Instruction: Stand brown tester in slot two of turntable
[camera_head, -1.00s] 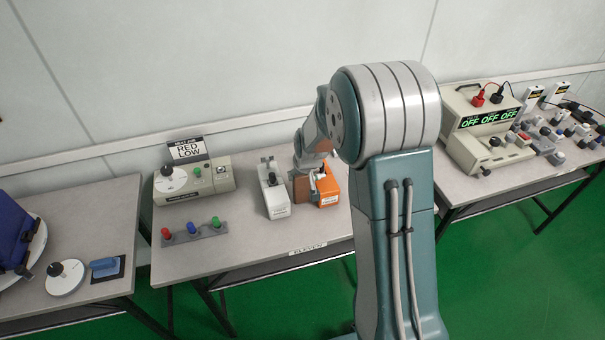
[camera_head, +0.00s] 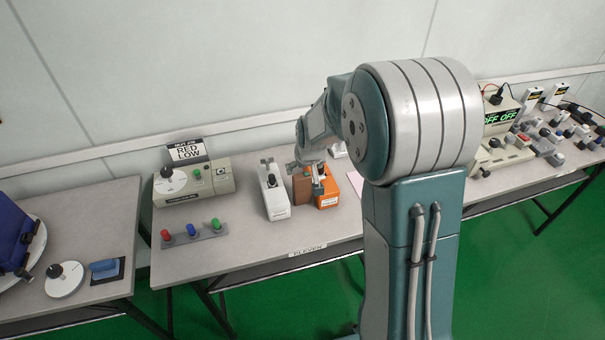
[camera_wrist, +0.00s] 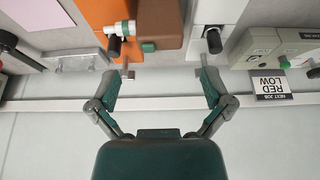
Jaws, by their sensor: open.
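The brown tester (camera_head: 301,188) stands on the middle table between a white tester (camera_head: 272,190) and an orange tester (camera_head: 328,189). My gripper (camera_head: 311,175) is at these testers in the head view and hides part of the brown and orange ones. In the wrist view the brown tester (camera_wrist: 162,22), with a green button, is at the top. My gripper (camera_wrist: 164,74) is open and empty there, its fingertips apart and below the brown tester in the picture. A round white plate (camera_head: 40,238) under a blue case at far left may be the turntable; its slots cannot be made out.
A beige device with a dial (camera_head: 193,183) and a RED LOW sign (camera_head: 187,150) stand left of the testers. A strip with red, blue and green knobs (camera_head: 194,232) lies in front. A dial disc (camera_head: 65,278) is on the left table. The wall is close behind.

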